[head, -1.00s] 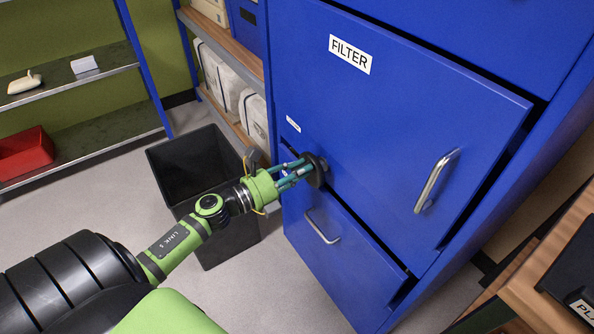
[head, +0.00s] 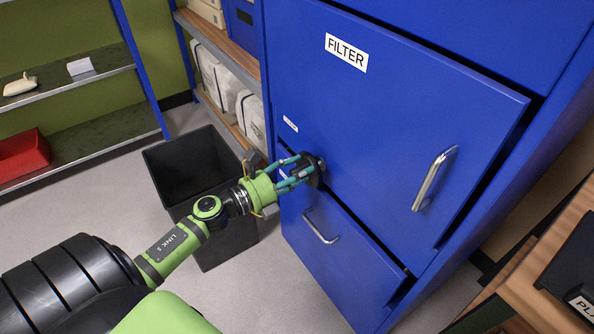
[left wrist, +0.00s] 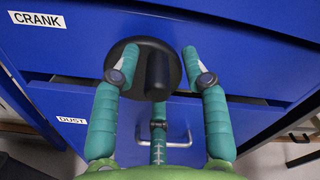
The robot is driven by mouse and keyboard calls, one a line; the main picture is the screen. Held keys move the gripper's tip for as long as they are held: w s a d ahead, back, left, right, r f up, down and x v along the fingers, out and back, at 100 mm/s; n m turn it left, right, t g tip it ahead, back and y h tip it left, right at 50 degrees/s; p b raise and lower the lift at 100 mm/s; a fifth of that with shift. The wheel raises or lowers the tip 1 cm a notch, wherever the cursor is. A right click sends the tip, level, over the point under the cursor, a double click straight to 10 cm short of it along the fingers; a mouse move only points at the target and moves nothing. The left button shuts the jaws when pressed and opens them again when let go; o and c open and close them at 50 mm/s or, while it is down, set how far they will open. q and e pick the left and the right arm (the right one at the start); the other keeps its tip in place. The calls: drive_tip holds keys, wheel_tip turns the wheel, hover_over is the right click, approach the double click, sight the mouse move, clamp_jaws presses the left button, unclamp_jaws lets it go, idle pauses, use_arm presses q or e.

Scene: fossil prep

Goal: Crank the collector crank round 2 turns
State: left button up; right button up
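The collector crank is a black round disc (left wrist: 140,58) with a stubby black handle (left wrist: 158,76), on the blue cabinet front beside a CRANK label (left wrist: 37,20). In the head view the crank (head: 320,170) is partly hidden behind my fingers. My left gripper (head: 302,172) is at the crank, its green-teal fingers pointing at the disc. In the left wrist view the left gripper (left wrist: 160,68) has fingers spread on both sides of the handle, with visible gaps, and a third finger below. It is open and holds nothing. My right gripper is not in view.
Above the crank is a FILTER door (head: 400,110) with a metal handle (head: 434,180). A DUST drawer (head: 335,265) with a bar handle is below. A black bin (head: 225,235) stands close under my left arm. A wooden bench (head: 540,280) is at right.

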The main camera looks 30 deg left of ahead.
use_arm(q)
drive_tip(key=shift+a, duration=0.1)
drive_tip(key=v, duration=1.2)
